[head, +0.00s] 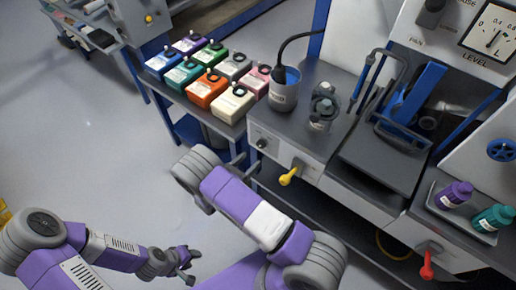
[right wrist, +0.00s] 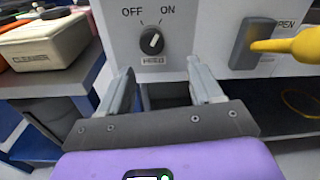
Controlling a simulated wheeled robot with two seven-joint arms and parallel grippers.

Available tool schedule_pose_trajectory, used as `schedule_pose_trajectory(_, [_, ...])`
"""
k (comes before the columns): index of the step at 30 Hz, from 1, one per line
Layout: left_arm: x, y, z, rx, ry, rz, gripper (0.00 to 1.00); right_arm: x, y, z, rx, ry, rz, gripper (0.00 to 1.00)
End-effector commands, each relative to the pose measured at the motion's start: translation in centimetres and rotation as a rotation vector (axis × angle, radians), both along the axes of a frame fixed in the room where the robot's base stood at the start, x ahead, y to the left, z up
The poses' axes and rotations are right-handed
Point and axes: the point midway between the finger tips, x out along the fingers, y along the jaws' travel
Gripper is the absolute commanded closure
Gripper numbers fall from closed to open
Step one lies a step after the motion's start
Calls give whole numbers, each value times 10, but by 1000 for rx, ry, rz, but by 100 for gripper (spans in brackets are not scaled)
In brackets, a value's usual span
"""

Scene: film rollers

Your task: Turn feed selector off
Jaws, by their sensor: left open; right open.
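The feed selector (right wrist: 151,41) is a dark round knob on a white panel in the right wrist view, with OFF to its upper left and ON to its upper right. Its white pointer leans up and right, toward ON. It also shows in the head view as a small dark knob (head: 262,143) on the bench front. My right gripper (right wrist: 162,88) is open and empty, its two fingers apart just below the knob and not touching it. My left gripper (head: 187,267) is open and empty, low over the floor, away from the bench.
A yellow lever (head: 289,176) sticks out right of the knob, close to my right gripper. Several coloured boxes (head: 207,90) stand on the side table. A red lever (head: 427,265) is farther right. The floor at left is clear.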

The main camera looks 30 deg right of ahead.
Motion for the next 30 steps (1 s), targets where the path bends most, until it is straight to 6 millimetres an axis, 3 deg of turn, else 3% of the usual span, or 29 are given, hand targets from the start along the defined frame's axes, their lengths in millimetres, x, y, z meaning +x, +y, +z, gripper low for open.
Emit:
schedule_pose_trajectory(4, [0,0,-3,0,0,0,57,12,-3,8,-42,-19,36,35])
schedule_pose_trajectory(12, [0,0,-11,0,0,0,57,27,-43,7,-40,-18,32,35])
schedule_pose_trajectory(18, [0,0,-14,0,0,0,57,35,-61,7,-38,-18,33,35])
schedule_pose_trajectory(28, [0,0,-14,0,0,0,57,37,-65,8,-37,-18,35,35])
schedule_pose_trajectory(30, [0,0,-14,0,0,0,57,37,-65,7,-37,-18,35,46])
